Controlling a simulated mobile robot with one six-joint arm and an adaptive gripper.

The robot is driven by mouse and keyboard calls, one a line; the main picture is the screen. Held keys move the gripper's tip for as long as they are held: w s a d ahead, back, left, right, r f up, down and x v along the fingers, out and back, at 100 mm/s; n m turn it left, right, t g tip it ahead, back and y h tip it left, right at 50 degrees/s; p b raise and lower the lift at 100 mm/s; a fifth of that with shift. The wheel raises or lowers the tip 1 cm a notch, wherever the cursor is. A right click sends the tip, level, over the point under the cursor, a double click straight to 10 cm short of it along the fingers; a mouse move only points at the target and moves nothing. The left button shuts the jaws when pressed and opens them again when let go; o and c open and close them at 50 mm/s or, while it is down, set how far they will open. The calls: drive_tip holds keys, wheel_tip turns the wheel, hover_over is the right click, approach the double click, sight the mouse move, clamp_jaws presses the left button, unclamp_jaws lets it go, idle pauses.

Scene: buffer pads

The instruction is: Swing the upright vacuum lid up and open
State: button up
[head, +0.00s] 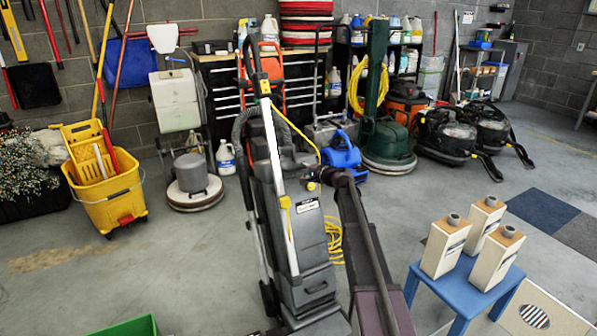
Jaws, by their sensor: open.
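The upright vacuum (312,240) stands in the middle of the head view, with a dark grey body, a tall handle and a light-coloured pole along its left front. Its lid cannot be clearly told apart from the dark body. My dark arm rises from the bottom edge just right of the vacuum. My gripper (322,176) is at the arm's far end, close to the vacuum's upper body, and is open. It is small and dark against the vacuum, so I cannot tell whether it touches it. My arm hides part of the vacuum's right side.
A blue stool (440,283) with three white cartons (447,247) stands at the right. A yellow mop bucket (108,192) is at the left, and a green bin (125,328) at the bottom left. Floor machines line the back wall. The floor left of the vacuum is clear.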

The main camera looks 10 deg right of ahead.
drive_tip(key=shift+w+a+f, duration=0.1)
drive_tip(key=shift+w+a, duration=0.2)
drive_tip(key=shift+w, duration=0.05)
clamp_jaws()
drive_tip(key=shift+a, duration=0.1)
